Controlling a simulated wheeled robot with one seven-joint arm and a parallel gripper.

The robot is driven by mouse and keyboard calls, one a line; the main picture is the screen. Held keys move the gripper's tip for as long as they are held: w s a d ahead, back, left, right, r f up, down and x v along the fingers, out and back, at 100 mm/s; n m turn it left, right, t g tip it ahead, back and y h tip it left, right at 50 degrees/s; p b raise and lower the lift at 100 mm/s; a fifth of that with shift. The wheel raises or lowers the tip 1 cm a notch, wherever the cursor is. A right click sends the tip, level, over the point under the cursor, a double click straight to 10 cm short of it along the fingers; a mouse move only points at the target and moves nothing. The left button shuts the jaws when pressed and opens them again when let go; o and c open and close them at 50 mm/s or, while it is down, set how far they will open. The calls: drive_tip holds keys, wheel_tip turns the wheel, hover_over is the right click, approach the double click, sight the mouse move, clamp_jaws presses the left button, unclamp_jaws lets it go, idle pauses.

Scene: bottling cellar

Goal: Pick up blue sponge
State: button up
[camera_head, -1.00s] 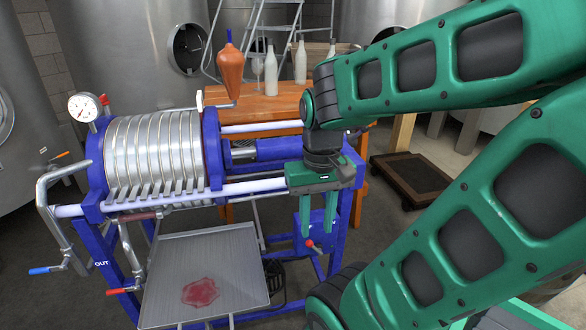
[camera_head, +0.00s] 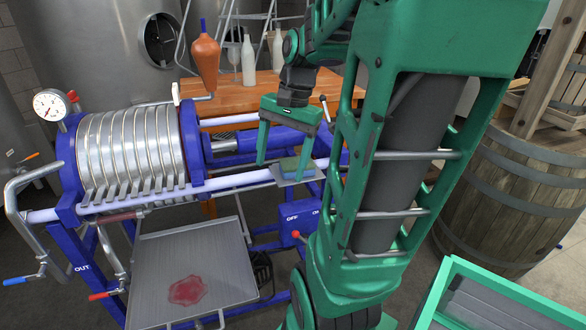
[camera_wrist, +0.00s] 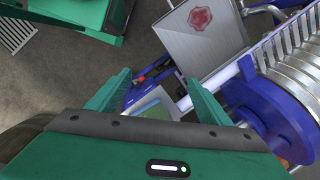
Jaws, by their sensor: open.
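My gripper (camera_head: 281,171) hangs with its two green fingers down and apart, over the blue press frame beside the press's white rail. A small grey plate (camera_head: 302,178) with a dull green flat pad (camera_head: 289,163) on it shows between and behind the fingers. In the wrist view, the pale plate (camera_wrist: 152,100) and part of the pad (camera_wrist: 156,113) lie below, between the spread fingers (camera_wrist: 158,79), partly hidden by the gripper body. The pad may be the sponge. Its top looks green, and no clearly blue sponge shows. Nothing is held.
The ribbed metal press (camera_head: 132,152) stands left, with a stained grey tray (camera_head: 230,255) below. An orange table (camera_head: 230,97) with bottles stands behind. A wooden barrel (camera_head: 505,200) is at right. A control box (camera_head: 298,222) with a red-knobbed lever sits below the gripper.

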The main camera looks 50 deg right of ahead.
sight(288, 167)
drive_tip(key=w+d+m, duration=0.1)
drive_tip(key=d+m, duration=0.1)
drive_tip(key=d+r+m, duration=0.1)
drive_tip(key=d+m, duration=0.1)
drive_tip(key=d, duration=0.1)
drive_tip(key=w+d+r+m+t+y, duration=0.1)
drive_tip(key=d+m, duration=0.1)
drive_tip(key=d, duration=0.1)
drive_tip(key=shift+w+d+r, duration=0.2)
drive_tip(key=shift+w+d, duration=0.05)
drive_tip(key=shift+w, duration=0.05)
drive_tip(key=s+d+r+m, duration=0.1)
drive_tip(key=d+m, duration=0.3)
drive_tip(key=d, duration=0.2)
drive_tip(key=shift+t+y, duration=0.3)
drive_tip(key=shift+y, duration=0.1)
drive_tip(key=x, duration=0.5)
drive_tip(key=shift+s+d, duration=0.15)
drive_tip(key=shift+d, duration=0.1)
drive_tip(key=x, duration=0.4)
drive_tip(key=shift+s+a+f, duration=0.25)
drive_tip(key=shift+w+a+f, duration=0.1)
drive_tip(key=shift+a+f, duration=0.05)
drive_tip(key=shift+f, duration=0.4)
drive_tip(key=shift+f, duration=0.2)
drive_tip(key=c, duration=1.1)
